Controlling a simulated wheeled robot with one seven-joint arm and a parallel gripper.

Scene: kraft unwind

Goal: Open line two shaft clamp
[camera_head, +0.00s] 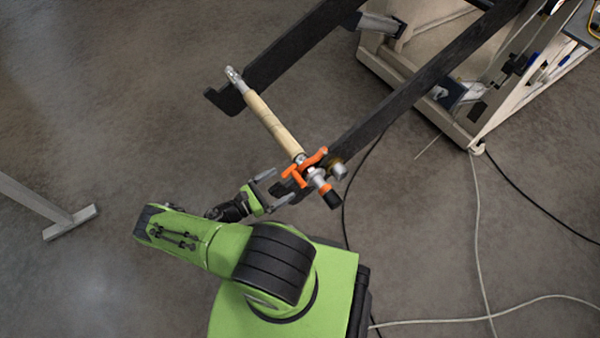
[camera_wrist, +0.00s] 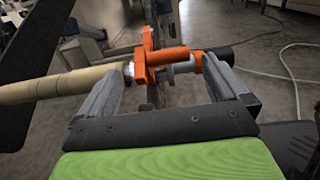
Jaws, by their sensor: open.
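The orange shaft clamp (camera_head: 304,168) sits at the near end of a shaft that carries a tan kraft core (camera_head: 272,124). The shaft lies across two dark arms of the unwind stand. In the wrist view the clamp (camera_wrist: 148,60) has an orange bar (camera_wrist: 162,57) lying level across the shaft end. My gripper (camera_head: 281,187) is open beside the clamp's lower left. In the wrist view its two grey fingers (camera_wrist: 160,78) stand apart, with the clamp's orange bar between and just beyond their tips. I cannot tell whether they touch it.
Two dark stand arms (camera_head: 420,88) run up to a beige machine frame (camera_head: 445,115) at the upper right. A black cable and a pale cable (camera_head: 477,230) lie on the floor at right. A grey metal foot (camera_head: 70,223) stands at far left. The floor between is clear.

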